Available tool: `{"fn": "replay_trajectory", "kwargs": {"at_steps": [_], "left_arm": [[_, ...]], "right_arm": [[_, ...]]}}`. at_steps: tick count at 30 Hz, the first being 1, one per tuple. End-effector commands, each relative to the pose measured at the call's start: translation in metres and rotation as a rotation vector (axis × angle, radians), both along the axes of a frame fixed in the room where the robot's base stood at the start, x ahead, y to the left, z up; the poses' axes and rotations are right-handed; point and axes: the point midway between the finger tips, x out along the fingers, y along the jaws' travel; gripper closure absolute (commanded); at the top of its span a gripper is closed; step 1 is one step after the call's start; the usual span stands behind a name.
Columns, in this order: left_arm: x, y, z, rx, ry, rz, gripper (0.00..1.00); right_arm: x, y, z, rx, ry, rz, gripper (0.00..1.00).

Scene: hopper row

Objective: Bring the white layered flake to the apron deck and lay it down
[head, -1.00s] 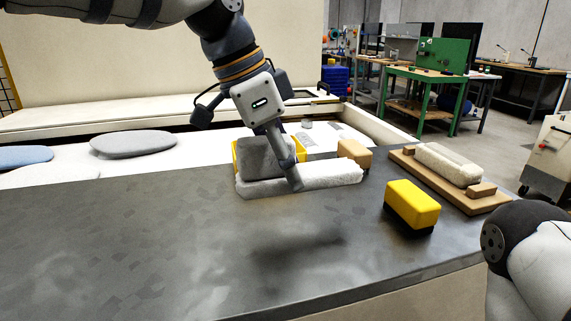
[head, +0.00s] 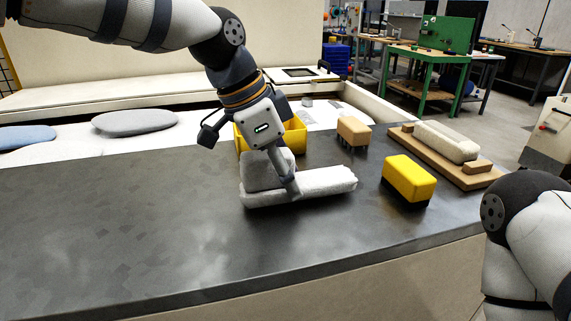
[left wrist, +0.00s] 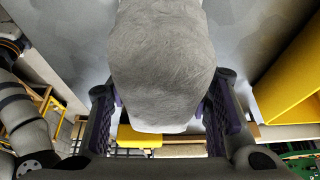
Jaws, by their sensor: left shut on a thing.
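The white layered flake (head: 322,184) is a long pale slab with a thick grey block-like part at its left end. My left gripper (head: 287,181) is shut on it, with one finger showing in front. In the left wrist view the flake (left wrist: 163,60) fills the space between the fingers, grey with a whiter lower edge. It lies roughly level, low over or on the dark grey counter, which I take as the apron deck (head: 140,235); I cannot tell whether it touches. My right arm shows at the lower right, its gripper out of view.
A yellow bin (head: 296,136) stands behind the flake. A tan block (head: 353,131), a yellow-and-black brush block (head: 409,178) and a wooden board (head: 474,181) carrying a white roll (head: 447,141) are to the right. The counter's left and front are clear.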

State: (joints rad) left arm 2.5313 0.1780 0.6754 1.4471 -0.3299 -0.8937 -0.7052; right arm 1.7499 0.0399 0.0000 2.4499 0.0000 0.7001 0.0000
Motion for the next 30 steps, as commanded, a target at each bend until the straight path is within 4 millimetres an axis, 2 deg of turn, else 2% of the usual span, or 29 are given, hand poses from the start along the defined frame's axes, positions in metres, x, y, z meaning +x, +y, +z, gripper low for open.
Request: {"fn": "replay_trajectory", "kwargs": {"at_steps": [26,27,29,30], "left_arm": [[0.000,0.000,-0.011,0.000,0.000,-0.001,0.83],[0.000,0.000,-0.011,0.000,0.000,0.000,0.48],[0.000,0.000,-0.011,0.000,0.000,0.000,0.34],[0.000,0.000,-0.011,0.000,0.000,0.000,0.31]], "right_arm": [[0.000,0.000,0.000,0.000,0.000,0.000,1.00],[0.000,0.000,0.000,0.000,0.000,0.000,1.00],[0.000,0.000,0.000,0.000,0.000,0.000,1.00],[0.000,0.000,0.000,0.000,0.000,0.000,1.00]]}}
